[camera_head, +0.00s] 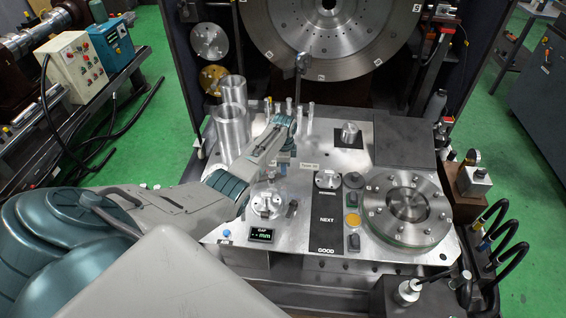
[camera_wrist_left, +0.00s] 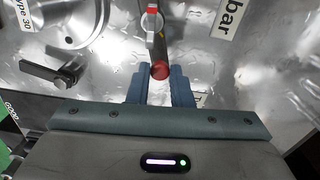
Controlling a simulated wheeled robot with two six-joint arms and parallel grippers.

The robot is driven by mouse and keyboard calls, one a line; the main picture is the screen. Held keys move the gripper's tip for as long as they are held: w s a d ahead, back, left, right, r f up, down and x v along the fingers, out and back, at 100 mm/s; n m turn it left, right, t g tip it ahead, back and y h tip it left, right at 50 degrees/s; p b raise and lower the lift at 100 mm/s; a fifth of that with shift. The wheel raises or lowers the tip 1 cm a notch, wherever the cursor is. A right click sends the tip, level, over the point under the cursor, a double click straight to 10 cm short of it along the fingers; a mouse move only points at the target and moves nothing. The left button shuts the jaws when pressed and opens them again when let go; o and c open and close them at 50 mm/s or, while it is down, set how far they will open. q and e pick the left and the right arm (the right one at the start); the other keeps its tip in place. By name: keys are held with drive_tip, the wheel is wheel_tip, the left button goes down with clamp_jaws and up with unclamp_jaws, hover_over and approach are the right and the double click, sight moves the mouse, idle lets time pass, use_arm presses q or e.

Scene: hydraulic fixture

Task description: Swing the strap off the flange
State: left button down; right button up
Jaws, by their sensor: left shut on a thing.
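My left gripper (camera_head: 288,114) reaches over the metal fixture plate from the left. In the left wrist view its two blue fingers (camera_wrist_left: 161,88) are shut on a slim bar with a round red end (camera_wrist_left: 160,70). The bar runs away from the fingers towards a small ring-shaped piece; it may be the strap, but I cannot tell for sure. In the head view the gripper hides what it holds. A large round bolted flange (camera_head: 408,208) lies at the plate's right, apart from the gripper. A smaller round bolted part (camera_head: 267,201) sits nearer. My right gripper is not in view.
Two upright metal cylinders (camera_head: 233,132) stand left of my gripper. Several short pins stand behind it. A small display (camera_head: 261,235) is at the plate's front. Black hoses (camera_head: 496,232) curve at the right edge.

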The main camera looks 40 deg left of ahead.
use_arm(q)
drive_tip(key=shift+s+d+m, duration=0.15)
drive_tip(key=shift+m, duration=0.35)
drive_tip(key=c, duration=1.3)
unclamp_jaws()
drive_tip(key=shift+r, duration=0.15)
wheel_tip(320, 180, up, 11)
drive_tip(key=b, duration=0.1)
drive_tip(key=shift+f, duration=0.2)
drive_tip(key=shift+f, duration=0.1)
